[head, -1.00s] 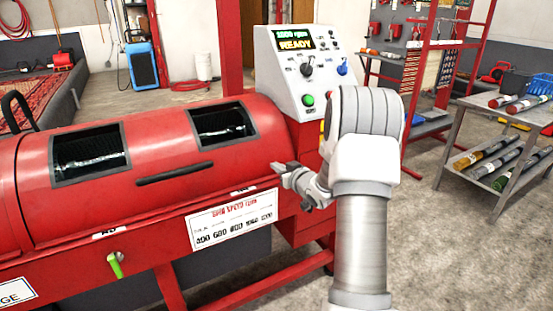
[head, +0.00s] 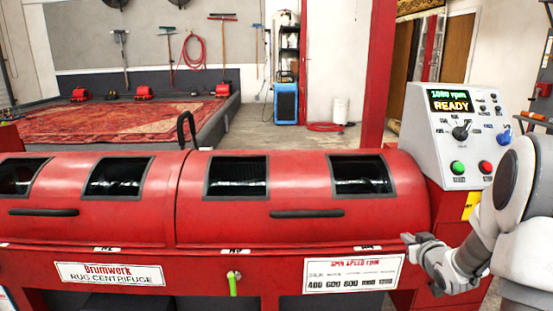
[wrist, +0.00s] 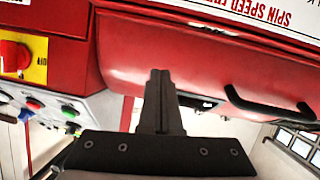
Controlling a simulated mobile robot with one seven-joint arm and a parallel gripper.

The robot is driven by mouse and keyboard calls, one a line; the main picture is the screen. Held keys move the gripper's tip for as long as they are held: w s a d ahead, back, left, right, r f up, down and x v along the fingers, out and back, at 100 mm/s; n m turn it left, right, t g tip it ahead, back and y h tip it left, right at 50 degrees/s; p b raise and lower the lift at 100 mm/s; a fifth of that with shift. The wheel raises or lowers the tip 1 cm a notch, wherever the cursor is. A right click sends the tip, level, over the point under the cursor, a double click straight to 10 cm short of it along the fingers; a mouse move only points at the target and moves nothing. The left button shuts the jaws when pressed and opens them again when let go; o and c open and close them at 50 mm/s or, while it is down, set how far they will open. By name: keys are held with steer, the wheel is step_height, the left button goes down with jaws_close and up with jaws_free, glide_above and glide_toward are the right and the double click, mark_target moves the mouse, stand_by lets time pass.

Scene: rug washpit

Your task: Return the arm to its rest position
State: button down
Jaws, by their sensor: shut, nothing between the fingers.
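My gripper (head: 418,241) shows at the lower right of the head view, in front of the red rug centrifuge (head: 300,225) near the right end of its spin speed sign (head: 352,274). My arm (head: 515,220) reaches in from the right edge. In the wrist view my gripper (wrist: 159,75) is shut and empty, its two fingers together. The red body (wrist: 190,60) of the centrifuge lies beyond the fingers. I cannot tell how far the fingertips are from it.
The control panel (head: 462,135) stands at the right, reading READY, close behind my arm. A red emergency knob (wrist: 14,56) shows in the wrist view. A green latch handle (head: 233,284) hangs at the front. A rug (head: 130,118) lies in the pit behind.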

steer(key=s+a+r+g+h, duration=0.1)
steer(key=s+a+r+g, duration=0.2)
steer(key=s+a+r, duration=0.45)
steer(key=s+a+r+g, duration=0.2)
steer(key=s+a+r, duration=0.3)
steer(key=s+a, duration=0.4)
steer(key=s+a+f+g+y, duration=0.1)
steer(key=s+a+g+y, duration=0.3)
steer(key=s, duration=1.1)
step_height(320, 180, up, 22)
steer(key=s+a+h+p, duration=0.1)
steer(key=p, duration=2.1)
steer(key=shift+s+a+t+h+p, duration=0.3)
steer(key=shift+a+h+p, duration=0.05)
steer(key=shift+h, duration=0.05)
steer(key=shift+a, duration=0.1)
